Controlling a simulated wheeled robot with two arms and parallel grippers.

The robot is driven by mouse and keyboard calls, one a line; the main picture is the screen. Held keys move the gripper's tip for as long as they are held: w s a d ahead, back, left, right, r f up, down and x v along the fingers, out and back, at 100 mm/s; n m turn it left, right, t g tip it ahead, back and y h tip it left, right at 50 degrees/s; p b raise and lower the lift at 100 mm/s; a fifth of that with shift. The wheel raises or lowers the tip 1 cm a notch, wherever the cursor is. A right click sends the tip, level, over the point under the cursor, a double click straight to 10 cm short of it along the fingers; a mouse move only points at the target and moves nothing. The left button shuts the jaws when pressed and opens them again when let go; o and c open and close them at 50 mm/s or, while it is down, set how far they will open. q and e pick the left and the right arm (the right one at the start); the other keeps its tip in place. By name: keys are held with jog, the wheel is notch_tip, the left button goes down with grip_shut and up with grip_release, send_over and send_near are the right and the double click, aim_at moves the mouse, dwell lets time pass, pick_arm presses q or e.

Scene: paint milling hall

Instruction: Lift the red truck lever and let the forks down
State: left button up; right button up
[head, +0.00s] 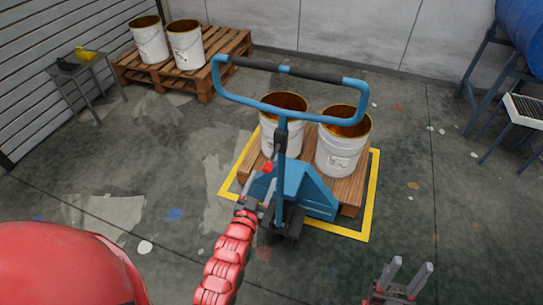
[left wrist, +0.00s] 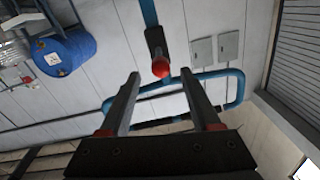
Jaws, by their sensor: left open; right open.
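The blue pallet truck (head: 308,192) stands with its forks at a wooden pallet (head: 349,190); fork height is hard to tell. Its looped handle (head: 222,83) rises toward me. The red lever knob (head: 267,167) sits low on the handle column. In the left wrist view the red knob (left wrist: 160,68) is at the end of a black lever, framed between my fingertips. My left gripper (head: 258,186) is open just below and in front of the knob; contact cannot be told. It also shows in the wrist view (left wrist: 160,76). My right gripper (head: 410,268) is open and empty, lower right.
Two white buckets (head: 341,148) stand on the pallet, inside a yellow floor outline (head: 373,196). Another pallet (head: 214,73) with two buckets is at the back left, beside a small table (head: 84,64). A blue drum (head: 522,32) on a stand is at right.

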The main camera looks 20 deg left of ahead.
aim_at(272, 158)
pick_arm(q)
jog(key=w+p, duration=0.2)
jog(key=w, duration=0.7)
jog(key=shift+w, duration=0.2)
grip_shut()
dwell(1.1)
